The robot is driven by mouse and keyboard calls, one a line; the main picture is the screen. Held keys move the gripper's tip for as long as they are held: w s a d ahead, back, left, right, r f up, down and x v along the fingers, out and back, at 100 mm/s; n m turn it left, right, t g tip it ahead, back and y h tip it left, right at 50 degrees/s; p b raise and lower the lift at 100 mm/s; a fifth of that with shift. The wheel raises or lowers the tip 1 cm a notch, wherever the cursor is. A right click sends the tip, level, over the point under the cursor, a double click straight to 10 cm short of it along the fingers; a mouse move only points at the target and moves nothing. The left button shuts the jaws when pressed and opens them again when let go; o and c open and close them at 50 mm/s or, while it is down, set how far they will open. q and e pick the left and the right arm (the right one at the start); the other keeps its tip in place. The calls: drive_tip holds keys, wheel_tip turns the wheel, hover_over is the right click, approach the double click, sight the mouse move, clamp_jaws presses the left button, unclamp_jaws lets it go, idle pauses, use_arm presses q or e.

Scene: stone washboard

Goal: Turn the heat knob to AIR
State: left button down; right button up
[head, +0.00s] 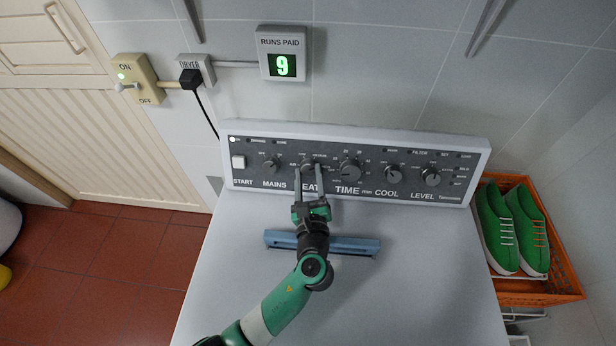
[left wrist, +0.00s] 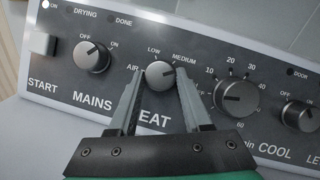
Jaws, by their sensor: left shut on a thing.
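The heat knob (left wrist: 160,74) is a round grey dial on the dark control panel, with AIR at its left, LOW above and MEDIUM at upper right in the left wrist view. Its pointer mark is too small to read surely. My left gripper (head: 309,171) reaches up to the panel in the head view, and its two fingers are shut on the heat knob, one on each side. In the left wrist view the fingers (left wrist: 160,80) partly cover the HEAT label. My right gripper is in neither view.
The mains knob (left wrist: 91,56) is left of the heat knob and the larger time knob (left wrist: 237,92) is close on its right. A blue handle (head: 355,246) lies below my left wrist. Green shoes (head: 497,232) stand in an orange crate (head: 540,290) at the right.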

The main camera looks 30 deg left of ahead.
use_arm(q)
drive_tip(key=shift+n+g, duration=0.3)
drive_tip(key=shift+n, duration=0.2)
drive_tip(key=shift+c, duration=1.7)
unclamp_jaws()
